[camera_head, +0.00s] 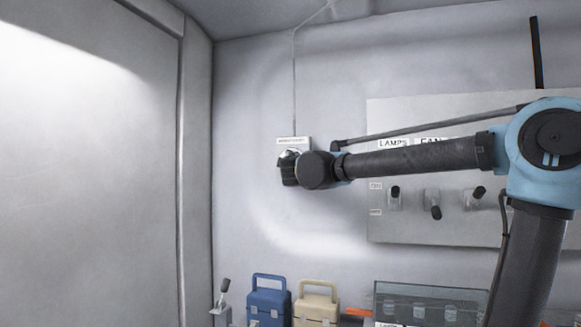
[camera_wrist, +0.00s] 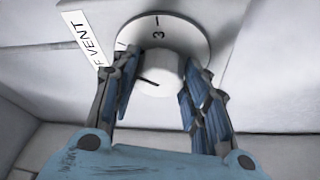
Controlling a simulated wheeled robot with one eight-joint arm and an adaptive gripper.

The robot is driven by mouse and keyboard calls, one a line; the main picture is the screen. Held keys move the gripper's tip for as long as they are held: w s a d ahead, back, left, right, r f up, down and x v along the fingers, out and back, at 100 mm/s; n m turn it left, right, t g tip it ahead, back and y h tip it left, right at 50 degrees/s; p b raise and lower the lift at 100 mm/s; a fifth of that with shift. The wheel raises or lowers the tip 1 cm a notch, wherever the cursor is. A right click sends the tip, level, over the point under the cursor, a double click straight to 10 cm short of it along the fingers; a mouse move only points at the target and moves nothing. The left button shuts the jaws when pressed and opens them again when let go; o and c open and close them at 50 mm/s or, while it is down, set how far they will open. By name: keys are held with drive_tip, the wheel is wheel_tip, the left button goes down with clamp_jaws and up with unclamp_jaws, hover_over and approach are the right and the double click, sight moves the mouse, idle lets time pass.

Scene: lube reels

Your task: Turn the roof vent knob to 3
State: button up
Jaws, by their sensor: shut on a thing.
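The roof vent knob (camera_wrist: 160,76) is a pale round knob in front of a white dial (camera_wrist: 190,30). The dial shows a 3 and a tick near the top of the wrist view. A dark line shows on the knob's face, towards its lower left. A label reading "F VENT" (camera_wrist: 84,40) is left of the dial, partly cut off. My gripper (camera_wrist: 160,85) has one blue-padded finger on each side of the knob and is shut on it. In the head view my gripper (camera_head: 289,167) is at the wall below the vent label (camera_head: 293,141), and the knob is hidden.
A panel (camera_head: 420,220) with several switches, labelled lamps and fan, is on the wall to the right, partly behind my arm. Below stand a blue case (camera_head: 268,303), a beige case (camera_head: 316,307) and a clear-lidded box (camera_head: 430,300). The wall left of the knob is clear.

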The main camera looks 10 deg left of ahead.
drive_tip(key=m+t+h, duration=0.1)
drive_tip(key=m, duration=0.3)
drive_tip(key=m+t+h, duration=0.1)
drive_tip(key=m+h, duration=0.1)
drive_tip(key=m, duration=0.3)
drive_tip(key=m+t+h, duration=0.1)
drive_tip(key=m, duration=0.4)
drive_tip(key=shift+a+f+t+h, duration=0.25)
drive_tip(key=shift+f+t+h, duration=0.05)
drive_tip(key=shift+h, duration=0.1)
drive_tip(key=shift+m, duration=0.5)
drive_tip(key=o, duration=1)
drive_tip(key=shift+o, duration=0.2)
drive_tip(key=v, duration=1.1)
drive_tip(key=shift+s+f, duration=0.25)
drive_tip(key=shift+s, duration=0.05)
drive_tip(key=shift+a, duration=0.1)
